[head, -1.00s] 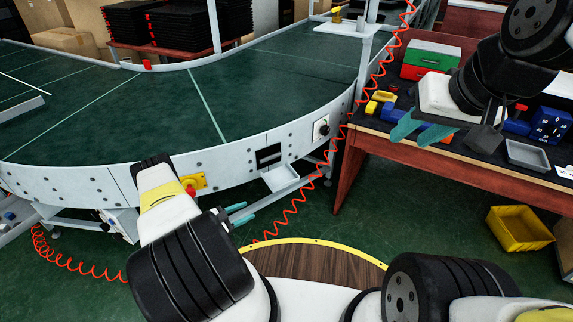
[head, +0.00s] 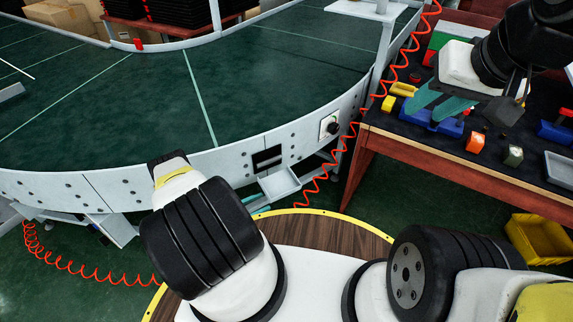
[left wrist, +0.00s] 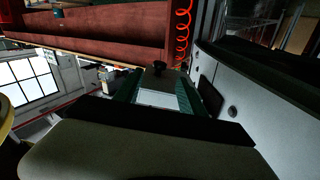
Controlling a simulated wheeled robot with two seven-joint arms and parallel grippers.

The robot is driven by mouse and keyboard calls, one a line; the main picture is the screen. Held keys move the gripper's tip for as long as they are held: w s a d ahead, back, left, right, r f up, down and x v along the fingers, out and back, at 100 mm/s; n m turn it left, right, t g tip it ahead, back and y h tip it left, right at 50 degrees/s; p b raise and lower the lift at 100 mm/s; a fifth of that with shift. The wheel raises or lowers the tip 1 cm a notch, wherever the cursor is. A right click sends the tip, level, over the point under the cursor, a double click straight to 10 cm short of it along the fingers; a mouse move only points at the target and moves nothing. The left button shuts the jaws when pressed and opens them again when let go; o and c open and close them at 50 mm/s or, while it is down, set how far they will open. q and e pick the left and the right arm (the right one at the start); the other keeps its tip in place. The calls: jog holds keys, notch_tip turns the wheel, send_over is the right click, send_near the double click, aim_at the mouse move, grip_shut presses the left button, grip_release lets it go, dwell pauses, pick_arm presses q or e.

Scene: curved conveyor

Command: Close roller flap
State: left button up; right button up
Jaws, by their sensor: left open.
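The roller flap (head: 279,183) is a small pale panel on the conveyor's curved side. It hangs open, sticking outward below a dark rectangular slot (head: 267,158). My left gripper (head: 258,203) is mostly hidden behind my own arm; its teal fingers show just below and left of the flap. In the left wrist view, the open teal fingers (left wrist: 160,88) stand apart with a pale surface between them; I cannot tell whether they touch the flap. My right gripper (head: 440,103) is above the workbench at the right, its teal fingers apart and empty.
The green conveyor (head: 130,95) curves across the back. A control box with a black knob (head: 330,127) is right of the slot. A red coiled hose (head: 345,145) hangs beside it. The workbench (head: 450,155) holds colored parts; a yellow bin (head: 540,240) stands below.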

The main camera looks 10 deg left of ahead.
aim_at(279, 183)
pick_arm(q)
jog(key=x, duration=0.7)
jog(key=shift+w+d, duration=0.25)
jog(key=shift+d, duration=0.05)
jog(key=shift+c, duration=0.4)
grip_shut()
dwell(0.7)
